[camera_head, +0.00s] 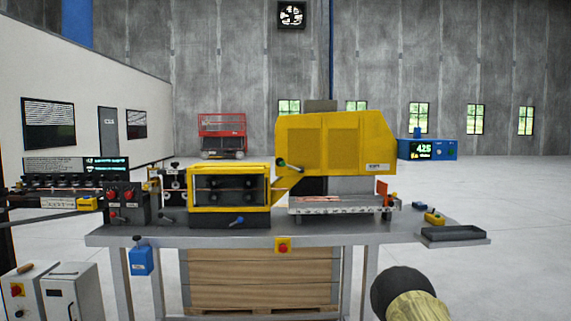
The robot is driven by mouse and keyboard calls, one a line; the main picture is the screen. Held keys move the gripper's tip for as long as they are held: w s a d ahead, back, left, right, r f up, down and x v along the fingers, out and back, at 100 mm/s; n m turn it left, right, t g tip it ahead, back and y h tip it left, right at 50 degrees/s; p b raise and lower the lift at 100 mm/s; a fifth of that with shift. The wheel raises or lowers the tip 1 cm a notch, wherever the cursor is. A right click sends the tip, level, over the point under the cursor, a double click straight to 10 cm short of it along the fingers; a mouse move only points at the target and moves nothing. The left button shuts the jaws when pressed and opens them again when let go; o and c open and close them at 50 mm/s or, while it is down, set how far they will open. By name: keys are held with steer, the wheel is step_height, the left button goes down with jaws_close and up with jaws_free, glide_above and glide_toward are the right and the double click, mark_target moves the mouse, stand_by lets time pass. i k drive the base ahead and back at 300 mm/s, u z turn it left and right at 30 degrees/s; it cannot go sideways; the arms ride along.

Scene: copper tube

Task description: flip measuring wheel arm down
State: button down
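No part is clearly recognisable as the measuring wheel arm at this size. On the bench (340,240), a yellow-framed unit (230,205) holds dark rollers or wheels behind its frame. A blue-handled knob (237,221) is on the unit's dark base. A small dark and white mechanism (173,186) with round parts stands just left of the unit. My gripper is not in view; a black rounded end with a tan body, probably my arm, shows at the bottom right.
A control box with red knobs (125,203) and a row of rollers (60,183) stand at the left. A dark tray (455,234) and a yellow pendant (434,218) are at the bench's right end. A blue display (428,149) stands behind. Open floor lies to the right.

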mark_target(280, 162)
steer(key=k, duration=0.55)
steer(key=z, duration=0.65)
steer(key=i, duration=1.2)
steer(key=u, duration=0.55)
steer(key=i, duration=0.55)
steer(key=u, duration=0.65)
